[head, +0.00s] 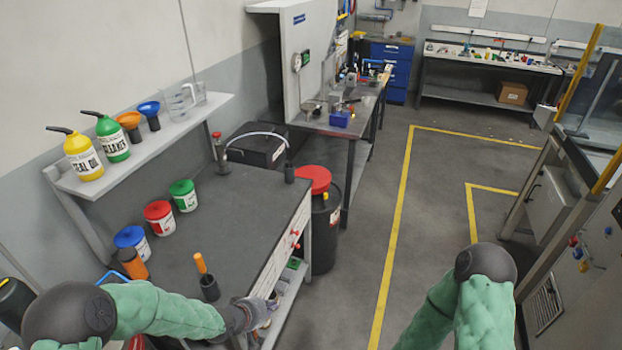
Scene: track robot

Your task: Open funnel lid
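A round red lid (314,180) sits on top of a black drum (325,228) that stands on the floor at the end of the workbench. The lid looks closed, lying roughly flat. I cannot make out a funnel under it. My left gripper (262,309) is low in the view by the front edge of the workbench, well short of the drum. Its fingers are small and partly lost against the bench shelf, so their opening does not show. My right arm (470,300) comes in at the bottom right, but its gripper is out of view.
The dark workbench (225,235) holds red, green and blue-lidded tubs and an orange-handled tool (204,275). A wall shelf (160,140) carries a yellow can, a green can, an orange funnel (129,120) and a blue funnel (149,109). Open floor lies right of the drum.

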